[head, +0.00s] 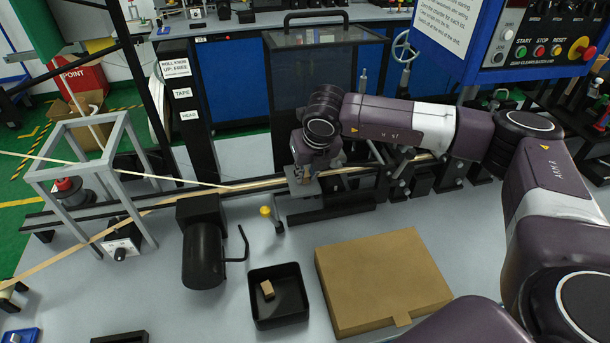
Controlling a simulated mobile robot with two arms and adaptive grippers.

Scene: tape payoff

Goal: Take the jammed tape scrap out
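A tan tape (75,245) runs from the lower left up to the dark guide rail at the middle of the bench. My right gripper (304,180) points down over the tape line at the guide, beside a small grey plate. Its fingers are small and mostly hidden under the wrist, so I cannot tell whether they are open or shut. I cannot make out a jammed scrap at the guide; the wrist covers part of that spot. A small tan piece (267,289) lies in a black tray (296,316) in front. My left gripper is not in view.
A closed cardboard box (385,275) lies right of the tray. A black motor-like cylinder (203,255) and a yellow-knobbed lever (266,212) stand near the guide. A grey frame (136,185) stands left. A control panel (540,50) hangs at upper right.

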